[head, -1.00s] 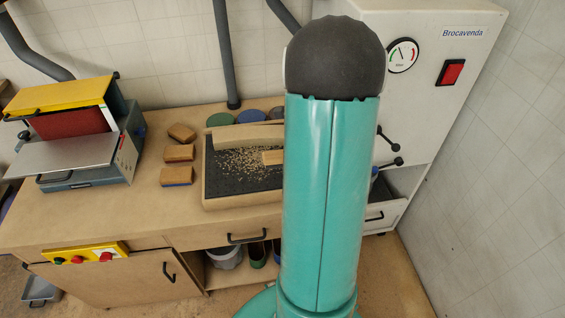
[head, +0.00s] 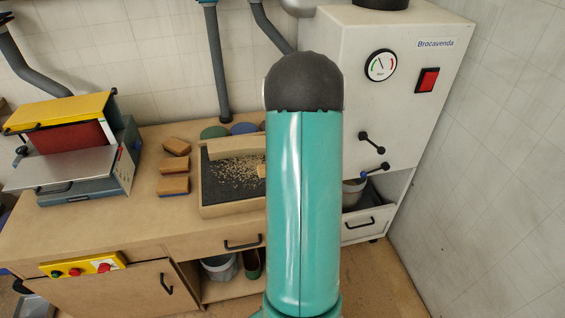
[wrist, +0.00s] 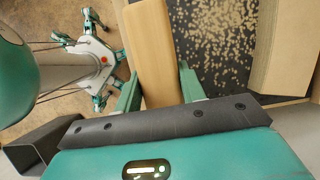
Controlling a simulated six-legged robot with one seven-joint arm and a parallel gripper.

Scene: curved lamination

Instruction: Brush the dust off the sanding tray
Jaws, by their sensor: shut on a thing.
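The sanding tray (head: 238,211) lies on the bench, a shallow dark bed with wooden rims and pale dust scattered over its middle. My arm hides its right part in the head view. The dust (wrist: 222,40) also shows up close on the dark bed in the wrist view. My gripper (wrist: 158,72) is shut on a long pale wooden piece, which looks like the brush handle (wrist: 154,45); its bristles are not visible. A small pale wooden end (head: 262,171) shows over the tray beside my arm. My gripper is hidden behind my arm in the head view.
Several sanding blocks (head: 174,166) lie left of the tray. A yellow-topped sanding machine (head: 75,145) stands further left. A white cabinet (head: 405,100) with gauge and red switch stands at right. Discs (head: 213,132) lie behind the tray. Hoses hang at the back.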

